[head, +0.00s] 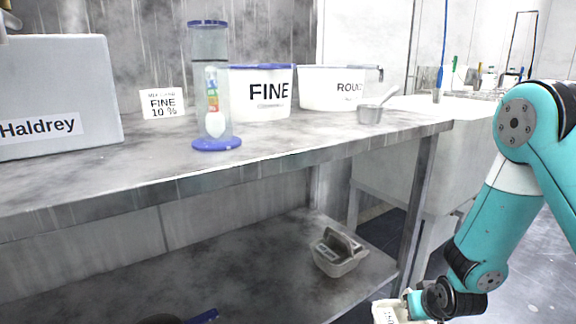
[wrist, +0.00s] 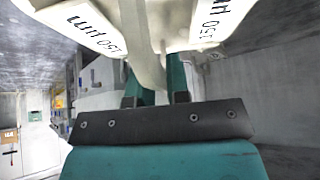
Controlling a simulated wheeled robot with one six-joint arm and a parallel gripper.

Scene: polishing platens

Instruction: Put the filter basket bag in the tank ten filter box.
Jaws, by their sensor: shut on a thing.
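A white basket-like item (head: 385,313) labelled "150 µm", which looks like the filter basket bag, is at the bottom edge of the head view, partly cut off. It also fills the top of the wrist view (wrist: 85,27), with a label on each side of a pale central strip. My gripper (head: 407,304) is shut on that strip, with its teal fingers on either side in the wrist view (wrist: 156,88). It is low, right of the lower shelf. I cannot make out a tank ten filter box in either view.
The bench (head: 290,158) above holds a clear cylinder (head: 211,100), tubs marked FINE (head: 262,106) and ROUGH (head: 325,92), a scoop (head: 370,114) and a "Haldrey" box (head: 55,85). Open floor lies right.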

